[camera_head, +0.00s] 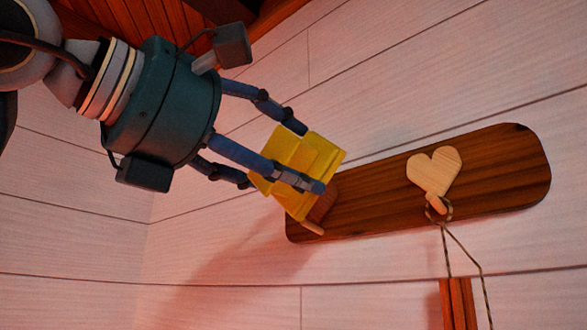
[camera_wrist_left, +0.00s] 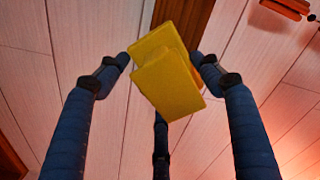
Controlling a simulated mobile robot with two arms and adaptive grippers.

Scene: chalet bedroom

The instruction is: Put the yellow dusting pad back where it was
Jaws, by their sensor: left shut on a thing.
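The yellow dusting pad (camera_head: 318,152) is between the fingers of my left gripper (camera_head: 304,158), which is shut on it. In the head view it is in front of the left end of a dark wooden wall board (camera_head: 375,202). A wooden peg (camera_head: 312,228) shows just below the pad at that end; I cannot tell whether the pad touches it. In the left wrist view the pad (camera_wrist_left: 168,75) sits between the fingertips, with the board (camera_wrist_left: 183,18) behind it. My right gripper is not in view.
A pale wooden heart (camera_head: 435,170) is on the board's right half. Below it a cord (camera_head: 447,250) hangs from a peg (camera_head: 437,204), with a reddish wooden piece (camera_head: 457,303) lower down. The white plank wall (camera_head: 400,70) around the board is mostly bare.

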